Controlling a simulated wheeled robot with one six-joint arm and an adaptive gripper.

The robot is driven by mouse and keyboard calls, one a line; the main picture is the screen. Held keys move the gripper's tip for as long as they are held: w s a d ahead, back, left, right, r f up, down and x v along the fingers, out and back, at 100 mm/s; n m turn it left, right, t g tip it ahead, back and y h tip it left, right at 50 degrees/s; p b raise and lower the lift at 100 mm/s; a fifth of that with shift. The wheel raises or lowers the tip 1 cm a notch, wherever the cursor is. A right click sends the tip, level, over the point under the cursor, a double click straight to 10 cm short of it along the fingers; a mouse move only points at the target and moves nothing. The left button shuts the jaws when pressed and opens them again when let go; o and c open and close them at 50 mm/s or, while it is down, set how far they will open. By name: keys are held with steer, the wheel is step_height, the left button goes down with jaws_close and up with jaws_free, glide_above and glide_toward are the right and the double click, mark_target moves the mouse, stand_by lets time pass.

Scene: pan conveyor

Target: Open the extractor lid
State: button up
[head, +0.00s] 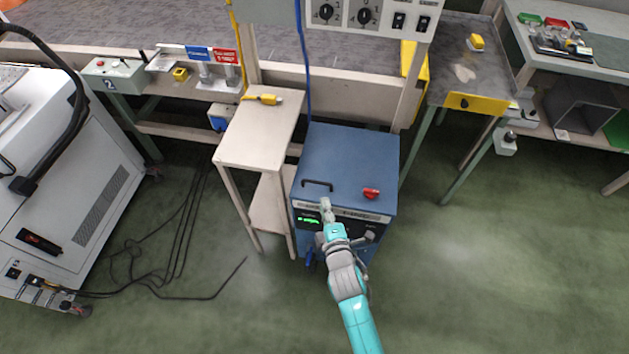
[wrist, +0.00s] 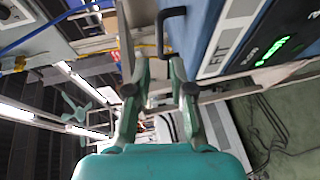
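The extractor is a blue box (head: 365,145) with its flat lid down. A black bar handle (head: 317,185) stands on the lid near its front left edge, and a red knob (head: 371,193) sits at the front right. My gripper (head: 326,208) is at the box's front top edge, just in front of and right of the handle. In the wrist view my gripper (wrist: 153,68) has its two fingers apart with nothing held between them. The handle (wrist: 172,14) shows just past the fingertips, nearer the right finger. Whether a finger touches it, I cannot tell.
A pale side table (head: 258,140) with a yellow tool (head: 264,99) stands left of the extractor. A control panel (head: 370,14) hangs above its rear. Black cables (head: 180,235) lie on the floor at left. The green floor in front and right is clear.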

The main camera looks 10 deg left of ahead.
mark_target(318, 182)
steer(key=x, duration=1)
steer(key=shift+w+f, duration=0.1)
steer(key=shift+w, duration=0.1)
jaws_close()
